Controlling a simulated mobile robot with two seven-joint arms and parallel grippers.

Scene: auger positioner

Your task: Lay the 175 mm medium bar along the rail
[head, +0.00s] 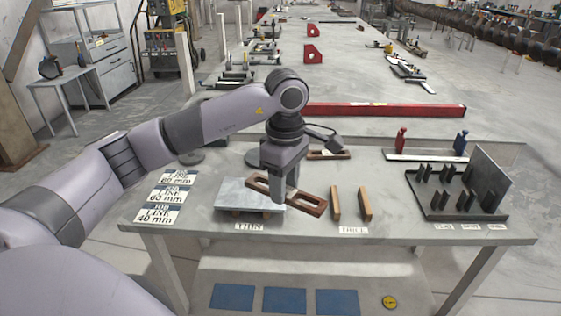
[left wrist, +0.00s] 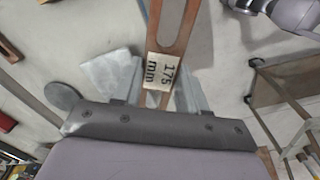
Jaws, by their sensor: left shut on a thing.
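A brown slotted bar (head: 308,200) is in my left gripper (head: 283,196), above the table's left-middle part. In the left wrist view the bar (left wrist: 172,35) carries a label reading 175 mm, and the pale fingers of the left gripper (left wrist: 158,88) are shut on it. The bar overlaps the right side of a grey metal plate (head: 240,194) in the head view; the gap beneath it is unclear. A pale rail (head: 430,157) with a red and a blue upright piece lies at the table's back right. My right gripper is not seen.
Two wooden bars (head: 335,204) (head: 365,205) stand by the THICK label. Another slotted bar (head: 335,155) lies behind the gripper. A black tray (head: 455,212) with several dark upright pieces sits at right. A long red beam (head: 385,110) lies behind. JOB LINE cards (head: 165,197) lie left.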

